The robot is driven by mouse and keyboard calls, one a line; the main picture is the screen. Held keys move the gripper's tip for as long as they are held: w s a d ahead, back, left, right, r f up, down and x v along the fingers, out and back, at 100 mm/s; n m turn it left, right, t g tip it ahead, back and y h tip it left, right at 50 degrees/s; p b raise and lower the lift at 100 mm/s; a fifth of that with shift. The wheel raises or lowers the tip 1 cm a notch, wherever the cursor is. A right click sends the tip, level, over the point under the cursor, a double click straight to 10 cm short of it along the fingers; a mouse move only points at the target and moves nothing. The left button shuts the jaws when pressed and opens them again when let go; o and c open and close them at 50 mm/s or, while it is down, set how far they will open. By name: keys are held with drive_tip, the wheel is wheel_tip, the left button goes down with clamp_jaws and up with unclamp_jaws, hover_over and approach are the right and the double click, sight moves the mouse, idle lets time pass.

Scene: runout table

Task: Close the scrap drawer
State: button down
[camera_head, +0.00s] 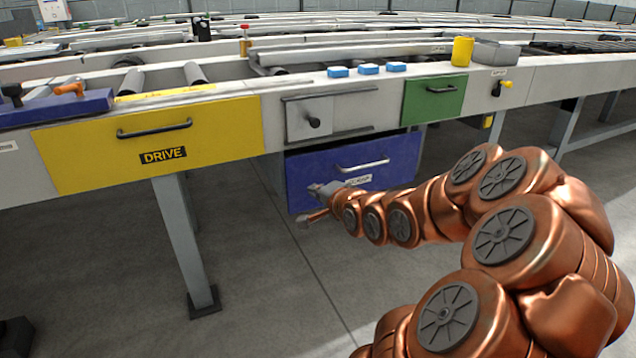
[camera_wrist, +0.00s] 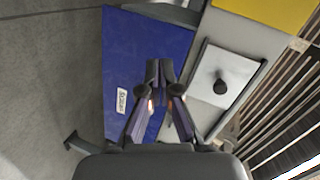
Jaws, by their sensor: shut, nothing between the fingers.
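The scrap drawer (camera_head: 305,170) has a blue front and hangs under the table beam in the middle of the head view. A dark strip shows along its top edge; how far it stands out is hard to tell. Its pale bar handle (camera_head: 362,166) is visible, and its label is partly covered by my gripper. In the wrist view the blue front (camera_wrist: 150,40) fills the middle left, with the scrap label (camera_wrist: 121,100) readable sideways. My gripper (camera_wrist: 159,72) is shut and empty, in front of the blue panel. In the head view my gripper (camera_head: 316,202) overlaps the panel's lower left; contact cannot be told.
A yellow DRIVE drawer (camera_head: 225,130) is at the left, a grey panel with a black knob (camera_head: 314,122) above the blue front, and a green drawer (camera_head: 420,100) to the right. A table leg (camera_head: 185,240) stands at the left. The floor in front is clear.

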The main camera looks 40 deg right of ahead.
drive_tip(key=s+d+m+t+h+b, duration=0.2)
drive_tip(key=d+m+t+b, duration=0.15)
drive_tip(key=d, duration=0.25)
drive_tip(key=p, duration=0.9)
approach(314, 155)
drive_tip(key=shift+g, duration=0.25)
drive_tip(key=b+x, duration=0.3)
drive_tip(key=x, duration=0.2)
drive_tip(key=shift+w+a, duration=0.15)
drive_tip(key=shift+b+x, duration=0.65)
drive_tip(key=shift+x, duration=0.35)
drive_tip(key=shift+r, duration=0.2)
